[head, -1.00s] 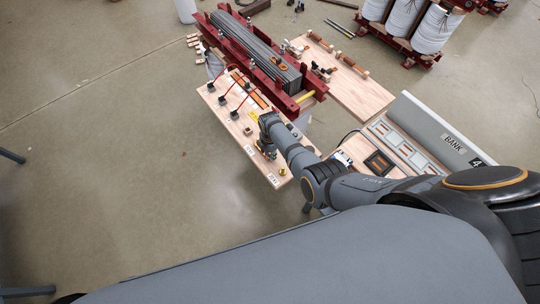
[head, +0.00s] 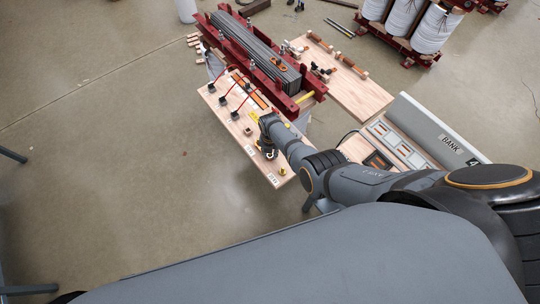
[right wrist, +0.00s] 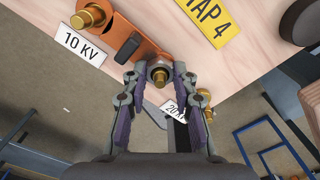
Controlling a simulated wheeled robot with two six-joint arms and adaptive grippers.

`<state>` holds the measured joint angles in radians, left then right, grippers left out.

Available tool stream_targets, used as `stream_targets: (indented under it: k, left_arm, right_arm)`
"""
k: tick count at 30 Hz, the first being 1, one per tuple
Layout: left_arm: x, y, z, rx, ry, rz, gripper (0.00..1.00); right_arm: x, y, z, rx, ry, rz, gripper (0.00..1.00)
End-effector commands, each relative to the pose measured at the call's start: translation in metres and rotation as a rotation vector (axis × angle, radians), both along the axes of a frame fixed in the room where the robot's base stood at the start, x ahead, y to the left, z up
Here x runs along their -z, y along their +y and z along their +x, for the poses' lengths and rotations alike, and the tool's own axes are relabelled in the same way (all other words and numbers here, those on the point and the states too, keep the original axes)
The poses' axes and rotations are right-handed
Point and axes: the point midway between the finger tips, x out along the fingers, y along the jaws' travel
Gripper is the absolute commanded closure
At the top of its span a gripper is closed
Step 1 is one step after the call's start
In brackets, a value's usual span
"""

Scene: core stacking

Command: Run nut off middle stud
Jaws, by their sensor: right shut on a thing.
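In the right wrist view, a brass nut (right wrist: 159,75) sits on the middle stud, at the near end of a copper link (right wrist: 139,42). My right gripper (right wrist: 158,78) has its fingers closed in on both sides of this nut. One brass stud (right wrist: 86,18) stands to the upper left by the 10 KV label, and another brass piece (right wrist: 204,97) shows to the right by the partly hidden 20 KV label. In the head view, my right gripper (head: 268,152) is low over the near end of the wooden board (head: 230,122). My left gripper is not in view.
A black tab (right wrist: 127,49) stands on the link close to the left finger. A yellow TAP 4 plate (right wrist: 213,20) and a dark round knob (right wrist: 300,20) are farther right. Black terminals with red leads (head: 235,115) and a red-framed core (head: 255,55) lie beyond.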

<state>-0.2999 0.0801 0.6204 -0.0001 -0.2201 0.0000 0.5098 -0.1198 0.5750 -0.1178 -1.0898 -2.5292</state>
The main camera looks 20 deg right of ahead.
Motion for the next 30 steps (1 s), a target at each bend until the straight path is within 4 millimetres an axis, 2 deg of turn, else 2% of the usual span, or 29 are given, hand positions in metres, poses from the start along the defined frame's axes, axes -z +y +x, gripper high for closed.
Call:
stream_targets:
  k: [6,12,14,20,21,27,30]
  left_arm:
    - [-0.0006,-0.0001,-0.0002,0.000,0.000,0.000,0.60]
    - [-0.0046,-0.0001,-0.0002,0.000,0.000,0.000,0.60]
    - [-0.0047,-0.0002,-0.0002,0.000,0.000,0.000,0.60]
    - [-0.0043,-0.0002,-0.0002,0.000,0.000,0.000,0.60]
    - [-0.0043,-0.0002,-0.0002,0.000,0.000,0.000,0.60]
    - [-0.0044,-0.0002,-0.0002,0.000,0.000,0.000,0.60]
    - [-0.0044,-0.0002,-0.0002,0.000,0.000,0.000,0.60]
  right_arm:
    - [0.0011,-0.0004,-0.0020,-0.031,0.005,-0.001,1.00]
    - [0.0009,-0.0005,-0.0023,-0.331,0.005,0.000,1.00]
    - [0.0013,-0.0004,-0.0022,-0.380,0.005,0.000,1.00]
    - [0.0019,-0.0004,-0.0024,-0.399,0.005,0.000,1.00]
    - [0.0020,-0.0004,-0.0025,-0.399,0.005,0.000,0.71]
    - [0.0013,-0.0004,-0.0016,-0.397,0.003,0.000,0.46]
    - [0.0010,-0.0003,-0.0011,-0.397,0.002,0.000,0.46]
